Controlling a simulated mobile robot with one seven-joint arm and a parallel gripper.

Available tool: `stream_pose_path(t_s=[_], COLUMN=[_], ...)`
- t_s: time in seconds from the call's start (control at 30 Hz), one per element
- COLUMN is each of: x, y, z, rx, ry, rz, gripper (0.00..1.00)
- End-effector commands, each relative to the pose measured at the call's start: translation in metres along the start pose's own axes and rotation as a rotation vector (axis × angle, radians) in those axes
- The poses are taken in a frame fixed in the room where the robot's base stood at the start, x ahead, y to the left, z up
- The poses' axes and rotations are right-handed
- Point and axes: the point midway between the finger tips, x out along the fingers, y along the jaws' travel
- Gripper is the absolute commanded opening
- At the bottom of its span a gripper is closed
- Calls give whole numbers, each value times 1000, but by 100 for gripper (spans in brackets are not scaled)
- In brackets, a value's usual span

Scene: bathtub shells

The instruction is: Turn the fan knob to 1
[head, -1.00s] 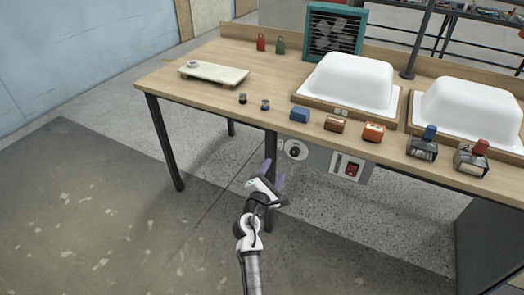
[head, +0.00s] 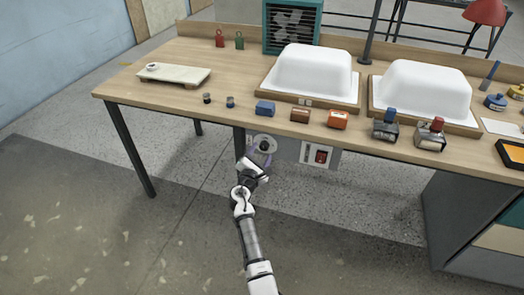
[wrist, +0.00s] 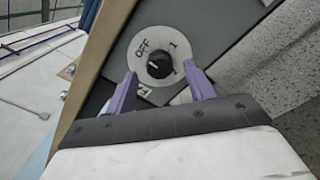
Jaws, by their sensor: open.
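The fan knob is a black knob (wrist: 159,66) on a round pale dial (wrist: 181,43) marked OFF and 1, with another label partly hidden at the lower edge. A small light mark shows on the knob's face; which label it points to is unclear. In the head view the dial (head: 264,143) is on the bench's front, below the top. My gripper (wrist: 159,70) is open, its purple fingers on either side of the knob; contact is not clear. In the head view my gripper (head: 260,157) is just in front of the dial. The teal fan (head: 291,27) stands at the bench's back.
A panel with a red switch (head: 320,156) is right of the dial. Above, small blue (head: 265,108), brown (head: 300,115) and orange (head: 337,119) boxes line the bench's front edge. White tub shells (head: 312,70) stand behind. The floor in front is clear.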

Motion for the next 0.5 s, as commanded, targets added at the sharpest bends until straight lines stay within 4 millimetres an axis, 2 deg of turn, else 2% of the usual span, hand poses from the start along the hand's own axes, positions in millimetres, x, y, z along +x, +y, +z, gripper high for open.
stream_pose_path(t_s=[0.2,0.5], x=[18,21], y=[0,0], z=[-1,0], rx=[-1,0], ry=[1,0], rz=[1,1], gripper=[54,54])
